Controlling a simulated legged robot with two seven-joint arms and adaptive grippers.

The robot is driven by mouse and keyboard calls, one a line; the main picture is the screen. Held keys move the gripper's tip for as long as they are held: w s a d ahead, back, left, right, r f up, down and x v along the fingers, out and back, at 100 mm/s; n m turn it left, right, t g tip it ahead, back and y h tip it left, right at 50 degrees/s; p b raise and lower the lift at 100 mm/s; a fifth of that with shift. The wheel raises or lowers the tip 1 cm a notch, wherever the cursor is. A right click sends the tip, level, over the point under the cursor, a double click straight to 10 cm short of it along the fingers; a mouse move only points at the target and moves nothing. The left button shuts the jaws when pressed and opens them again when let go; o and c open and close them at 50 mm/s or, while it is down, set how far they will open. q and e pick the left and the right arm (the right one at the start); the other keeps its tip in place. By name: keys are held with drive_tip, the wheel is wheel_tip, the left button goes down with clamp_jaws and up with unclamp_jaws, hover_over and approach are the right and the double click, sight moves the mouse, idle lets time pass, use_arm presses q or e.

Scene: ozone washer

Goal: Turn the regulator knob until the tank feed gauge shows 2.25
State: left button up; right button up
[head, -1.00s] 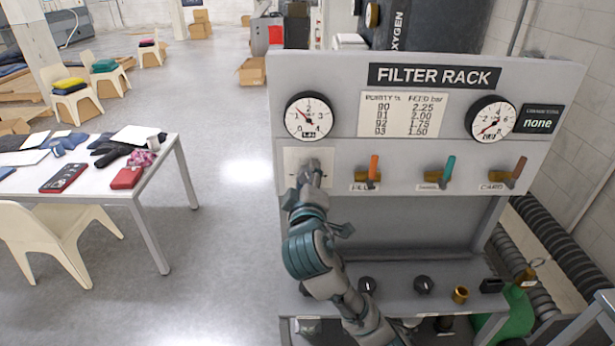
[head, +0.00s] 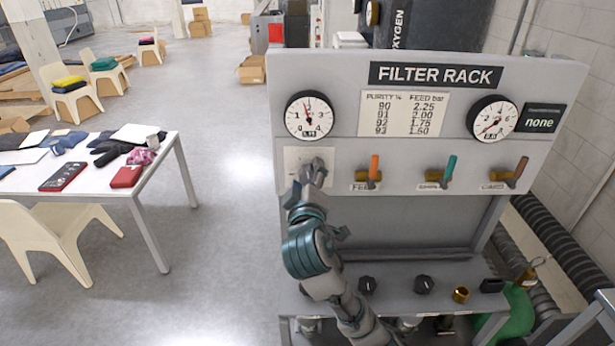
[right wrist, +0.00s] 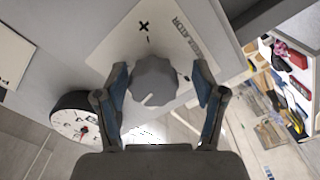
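The regulator knob (right wrist: 155,82) is a grey faceted knob with a white pointer line, on a pale plate marked REGULATOR (right wrist: 185,35). My right gripper (right wrist: 162,78) has its two blue-padded fingers on either side of the knob, with a visible gap at the right finger. In the head view my right gripper (head: 312,175) covers most of the knob. The round left gauge (head: 309,115) is above the plate. Its needle points almost straight up, slightly left, just short of 2. Its small readout is too blurred to read surely. My left gripper is not in view.
A purity and feed table (head: 403,113) lists 2.25 beside 90. A second gauge (head: 492,119) and a display reading "none" (head: 541,119) are at the right. Orange (head: 374,167), teal (head: 449,168) and brown (head: 519,168) levers stand right of the knob. A shelf lies below.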

drive_tip(key=shift+r, duration=0.1)
drive_tip(key=shift+s, duration=0.2)
drive_tip(key=shift+s+r, duration=0.1)
drive_tip(key=shift+s, duration=0.3)
drive_tip(key=s, duration=1)
drive_tip(key=shift+s, duration=0.35)
drive_tip(key=shift+a, duration=0.1)
